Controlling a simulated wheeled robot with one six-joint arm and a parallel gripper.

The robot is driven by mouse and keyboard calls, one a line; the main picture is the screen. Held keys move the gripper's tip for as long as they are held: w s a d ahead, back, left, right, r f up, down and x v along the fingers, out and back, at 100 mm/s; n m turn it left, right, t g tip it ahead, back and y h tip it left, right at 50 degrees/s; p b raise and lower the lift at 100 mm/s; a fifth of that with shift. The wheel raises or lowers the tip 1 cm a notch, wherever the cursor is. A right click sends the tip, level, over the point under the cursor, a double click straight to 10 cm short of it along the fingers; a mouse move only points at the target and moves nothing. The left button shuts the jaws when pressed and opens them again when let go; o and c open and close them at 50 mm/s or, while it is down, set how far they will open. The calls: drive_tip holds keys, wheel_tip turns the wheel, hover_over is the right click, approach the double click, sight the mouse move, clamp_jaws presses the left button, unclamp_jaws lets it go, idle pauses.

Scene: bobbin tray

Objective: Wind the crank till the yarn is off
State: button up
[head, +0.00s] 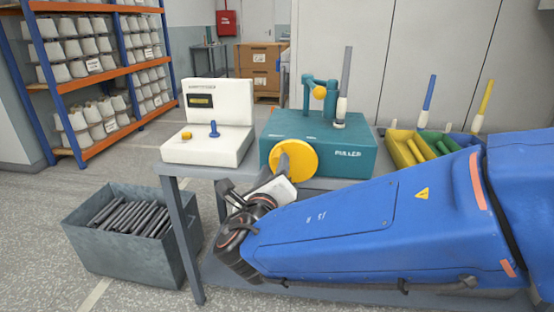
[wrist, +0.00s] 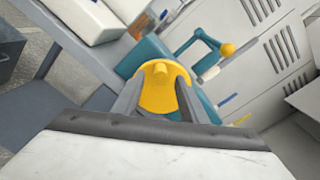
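The teal puller box (head: 330,152) stands on the grey table in the head view. Its yellow crank disc (head: 298,158) is on the front left side.
A white control unit (head: 210,145) stands left of the puller. A yellow bin (head: 402,150) and colored bobbins are at the right, partly behind my blue arm. A grey bin of dark rods (head: 72,232) stands on the floor at left. A yarn shelf (head: 100,75) is behind.

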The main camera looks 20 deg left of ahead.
sight(293, 165)
drive_tip(key=shift+x, duration=2.3)
clamp_jaws()
